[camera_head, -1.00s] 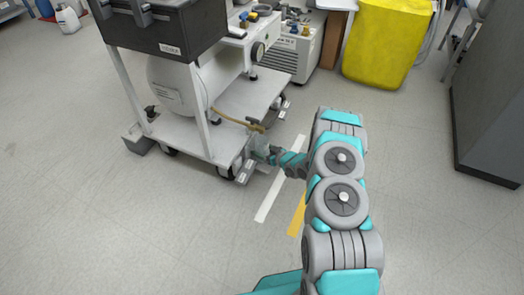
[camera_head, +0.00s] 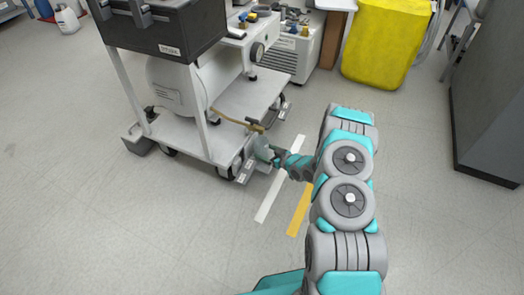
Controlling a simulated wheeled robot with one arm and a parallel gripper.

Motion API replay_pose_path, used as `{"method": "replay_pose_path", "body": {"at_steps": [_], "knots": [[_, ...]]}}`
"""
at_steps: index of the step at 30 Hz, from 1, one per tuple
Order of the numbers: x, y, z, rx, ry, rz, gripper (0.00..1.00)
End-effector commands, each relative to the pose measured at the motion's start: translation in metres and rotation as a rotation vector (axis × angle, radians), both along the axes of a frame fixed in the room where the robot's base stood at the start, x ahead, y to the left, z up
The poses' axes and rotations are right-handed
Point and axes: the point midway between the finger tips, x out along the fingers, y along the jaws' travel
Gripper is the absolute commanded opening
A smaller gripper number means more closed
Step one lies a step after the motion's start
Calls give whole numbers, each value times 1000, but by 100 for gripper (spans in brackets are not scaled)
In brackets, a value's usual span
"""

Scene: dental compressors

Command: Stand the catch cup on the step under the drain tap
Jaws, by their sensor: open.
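The drain tap (camera_head: 256,127) is a small brass-coloured fitting at the end of a tan tube, at the right side of the white compressor cart. Just below it, a small pale, see-through shape, which looks like the catch cup (camera_head: 260,145), is at the cart's corner. A small grey-white step (camera_head: 245,171) juts out low at that corner. My gripper (camera_head: 268,153) is open, right beside the cup and below the tap. It is too small to tell whether the fingers touch the cup or whether the cup's base rests on the step.
The cart (camera_head: 185,133) carries a white tank (camera_head: 178,92) and a dark box (camera_head: 165,25). A yellow-covered unit (camera_head: 385,40) stands behind, and a grey cabinet (camera_head: 490,120) at right. White (camera_head: 272,196) and yellow (camera_head: 299,212) floor strips lie on open floor.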

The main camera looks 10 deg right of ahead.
Motion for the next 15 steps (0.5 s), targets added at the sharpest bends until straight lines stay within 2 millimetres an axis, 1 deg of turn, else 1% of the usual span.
{"method": "replay_pose_path", "body": {"at_steps": [1,6,12,15], "knots": [[-7,-8,7,1,-2,-5,84],[-35,-24,19,2,1,-6,84],[-58,-38,30,-1,1,-3,84],[-66,-41,33,-2,0,-1,84]]}}
